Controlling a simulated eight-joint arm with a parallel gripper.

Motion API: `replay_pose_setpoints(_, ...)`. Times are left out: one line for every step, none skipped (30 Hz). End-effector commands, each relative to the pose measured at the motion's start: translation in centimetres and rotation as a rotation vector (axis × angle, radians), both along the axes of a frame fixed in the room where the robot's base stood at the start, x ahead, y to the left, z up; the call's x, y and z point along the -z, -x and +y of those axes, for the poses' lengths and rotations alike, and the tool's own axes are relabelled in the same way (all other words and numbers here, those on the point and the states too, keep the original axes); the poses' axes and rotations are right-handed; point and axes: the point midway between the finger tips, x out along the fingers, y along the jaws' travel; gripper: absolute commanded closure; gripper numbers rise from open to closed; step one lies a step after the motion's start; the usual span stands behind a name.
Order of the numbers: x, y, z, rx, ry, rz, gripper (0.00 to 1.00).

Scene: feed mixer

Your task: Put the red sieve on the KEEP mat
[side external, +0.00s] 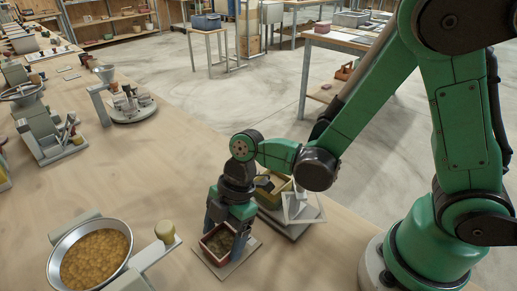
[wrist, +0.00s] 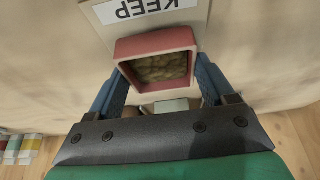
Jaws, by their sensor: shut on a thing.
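The red sieve (side external: 208,252) is a square, open red box with brownish-green material showing inside it. My gripper (side external: 227,226) points down and is shut on the sieve, one blue finger on each of two opposite sides. The wrist view also shows the sieve (wrist: 125,46) between the fingers of my gripper (wrist: 161,75). The KEEP mat (side external: 222,275) is a pale square under the sieve. In the wrist view the mat (wrist: 200,12) shows its KEEP label past the sieve's edge. The sieve looks level over the mat; I cannot tell whether its bottom touches it.
A yellowish box (side external: 276,190) and a pale plate-like part (side external: 303,209) stand close behind my gripper. A metal pan of yellow feed (side external: 96,258) is at the front left. Grey devices (side external: 127,104) line the table's left. The middle of the table is clear.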

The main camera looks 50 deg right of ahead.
Motion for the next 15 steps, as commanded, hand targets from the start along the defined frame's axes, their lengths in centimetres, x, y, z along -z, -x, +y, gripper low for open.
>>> replay_pose_setpoints(0.12, -0.02, 0.01, 0.0, 0.0, 0.0, 0.77)
replay_pose_setpoints(0.21, -0.03, 0.01, 0.0, 0.0, 0.0, 0.77)
replay_pose_setpoints(0.29, -0.03, 0.01, 0.0, 0.0, 0.0, 0.21)
replay_pose_setpoints(0.26, -0.02, 0.01, 0.0, 0.0, 0.0, 0.13)
replay_pose_setpoints(0.26, -0.02, 0.01, 0.0, 0.0, 0.0, 0.04)
replay_pose_setpoints(0.25, -0.02, 0.01, 0.0, 0.0, 0.0, 0.0)
replay_pose_setpoints(0.25, -0.02, 0.01, 0.0, 0.0, 0.0, 0.0)
replay_pose_setpoints(0.25, -0.02, 0.01, 0.0, 0.0, 0.0, 0.0)
replay_pose_setpoints(0.25, -0.02, 0.01, 0.0, 0.0, 0.0, 0.0)
replay_pose_setpoints(0.25, -0.02, 0.01, 0.0, 0.0, 0.0, 0.0)
replay_pose_setpoints(0.24, -0.02, 0.0, 0.0, 0.0, 0.0, 0.0)
replay_pose_setpoints(0.22, -0.02, 0.01, 0.0, 0.0, 0.0, 0.0)
replay_pose_setpoints(0.18, -0.02, 0.01, 0.0, 0.0, 0.0, 0.0)
replay_pose_setpoints(0.12, -0.01, 0.01, 0.0, 0.0, 0.0, 0.0)
replay_pose_setpoints(-0.03, 0.0, 0.0, 0.0, 0.0, 0.0, 0.0)
